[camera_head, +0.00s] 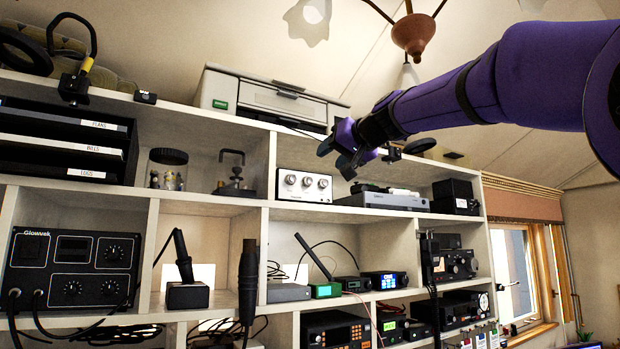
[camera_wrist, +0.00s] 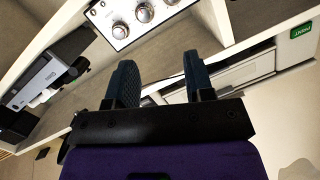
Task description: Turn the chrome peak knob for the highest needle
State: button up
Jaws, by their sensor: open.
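A white-fronted box with three chrome knobs (camera_head: 307,182) sits in an upper middle cubby. It also shows at the top of the wrist view (camera_wrist: 124,13), with its knobs (camera_wrist: 144,13) close together. Labels are too small to read, so I cannot tell which knob is the peak one. My gripper (camera_head: 334,158) is open and empty, in front of and above the right part of the box. In the wrist view both fingers (camera_wrist: 158,60) stand apart, short of the knobs and touching nothing I can see. I cannot make out a needle clearly.
A grey flat device (camera_head: 382,200) lies right of the box; a small black press (camera_head: 233,180) and a jar (camera_head: 167,170) stand left. A printer (camera_head: 268,98) sits on the shelf top above. The white cubby dividers (camera_head: 258,165) bound the space.

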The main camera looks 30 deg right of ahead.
aim_at(310, 180)
jog(key=w+f+g, duration=0.1)
jog(key=w, duration=0.2)
jog(key=w+f+n, duration=0.1)
jog(key=w, duration=0.2)
jog(key=w+g, duration=0.1)
jog(key=w, duration=0.3)
jog(key=shift+d+f+n+g, duration=0.25)
jog(key=shift+f+n+g, duration=0.05)
jog(key=shift+f+n, duration=0.1)
grip_shut()
